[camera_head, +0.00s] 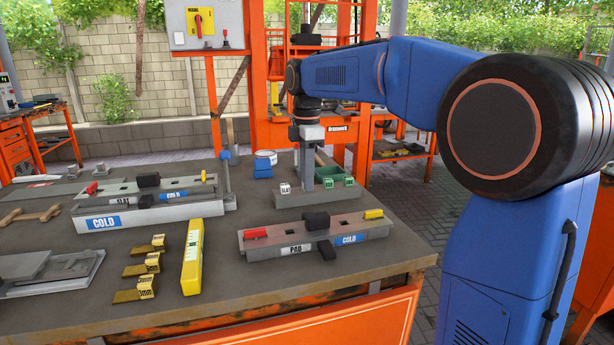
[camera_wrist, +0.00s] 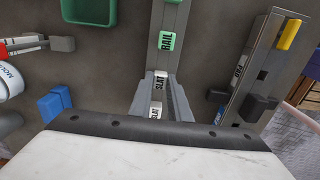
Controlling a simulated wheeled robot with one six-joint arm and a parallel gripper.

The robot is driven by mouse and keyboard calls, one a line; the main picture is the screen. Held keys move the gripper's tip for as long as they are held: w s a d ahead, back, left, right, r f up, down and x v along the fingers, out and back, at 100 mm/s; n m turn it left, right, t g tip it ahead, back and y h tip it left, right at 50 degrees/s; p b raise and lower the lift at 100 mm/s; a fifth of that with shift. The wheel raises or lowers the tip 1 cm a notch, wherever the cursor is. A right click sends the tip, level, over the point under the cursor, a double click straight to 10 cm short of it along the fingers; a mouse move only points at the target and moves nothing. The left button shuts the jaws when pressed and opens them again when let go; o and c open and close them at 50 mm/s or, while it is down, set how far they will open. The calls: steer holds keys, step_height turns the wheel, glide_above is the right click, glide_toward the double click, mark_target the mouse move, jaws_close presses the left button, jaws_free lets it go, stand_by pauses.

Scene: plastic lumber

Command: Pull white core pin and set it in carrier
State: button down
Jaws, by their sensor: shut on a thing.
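My gripper (camera_head: 308,186) points down over a grey strip (camera_head: 301,201) holding small white and green pins. Another white pin (camera_head: 285,188) stands at the left. Two green pins (camera_head: 328,183) (camera_head: 348,181) stand at the right; one reads RAIL in the wrist view (camera_wrist: 165,42). I cannot tell which fixture is the carrier.
A grey fixture (camera_head: 282,249) with red and yellow end blocks, a black clamp and a blue COLD label stands in front. A similar one (camera_head: 140,218) stands left. A green bin (camera_wrist: 90,8), blue can (camera_head: 263,169), yellow level (camera_head: 193,256) and brass pieces (camera_head: 147,265) are around.

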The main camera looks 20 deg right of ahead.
steer(key=shift+f, duration=0.1)
steer(key=c, duration=1.2)
jaws_free()
steer(key=shift+r, duration=3.55)
